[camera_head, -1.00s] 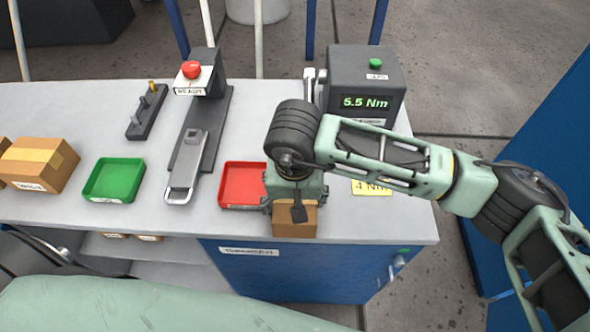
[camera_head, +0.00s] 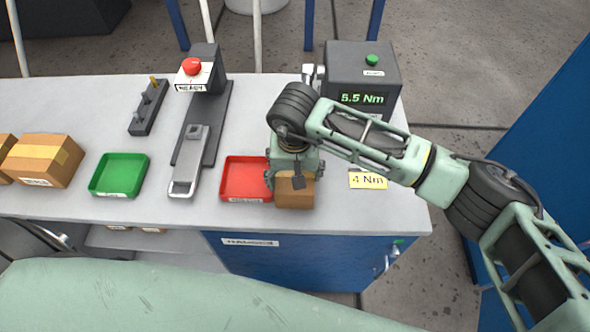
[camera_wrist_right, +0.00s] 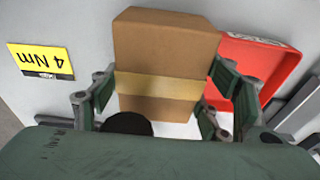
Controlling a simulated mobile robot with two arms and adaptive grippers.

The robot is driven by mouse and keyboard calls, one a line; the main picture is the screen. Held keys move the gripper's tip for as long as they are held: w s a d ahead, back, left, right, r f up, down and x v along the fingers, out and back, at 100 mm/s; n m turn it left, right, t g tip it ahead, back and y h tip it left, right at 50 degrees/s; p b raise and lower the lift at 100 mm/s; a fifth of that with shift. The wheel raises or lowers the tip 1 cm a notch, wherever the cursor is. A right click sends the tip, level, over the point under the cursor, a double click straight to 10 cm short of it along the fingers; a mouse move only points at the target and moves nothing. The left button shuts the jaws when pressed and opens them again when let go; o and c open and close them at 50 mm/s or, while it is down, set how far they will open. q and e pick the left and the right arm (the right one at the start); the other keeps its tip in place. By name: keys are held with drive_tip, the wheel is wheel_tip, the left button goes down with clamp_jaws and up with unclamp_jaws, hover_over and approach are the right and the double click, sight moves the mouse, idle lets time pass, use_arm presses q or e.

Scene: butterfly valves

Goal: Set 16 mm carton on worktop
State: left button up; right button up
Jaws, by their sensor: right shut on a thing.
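A brown carton (camera_head: 295,192) with a tan tape band is in my right gripper (camera_head: 294,172), over the front part of the grey worktop (camera_head: 340,212), just right of the red tray. In the right wrist view the carton (camera_wrist_right: 165,45) stands between the two fingers, which are shut on its sides. No size label shows on its visible faces. I cannot tell whether its base touches the worktop or hangs slightly above it. My left gripper is not in view.
A red tray (camera_head: 243,199) lies close left of the carton, and a yellow 4 Nm label (camera_head: 367,180) lies to its right. A torque tester (camera_head: 365,75) stands behind. A green tray (camera_head: 118,194), a READY stand (camera_head: 203,75) and other cartons (camera_head: 45,160) are further left.

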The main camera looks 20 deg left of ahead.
drive_tip(key=o, duration=2.1)
drive_tip(key=shift+r, duration=0.2)
wheel_tip(320, 180, up, 12)
drive_tip(key=s+b, duration=0.2)
drive_tip(key=b, duration=0.1)
drive_tip(key=shift+d+f, duration=0.2)
drive_tip(key=shift+d, duration=0.1)
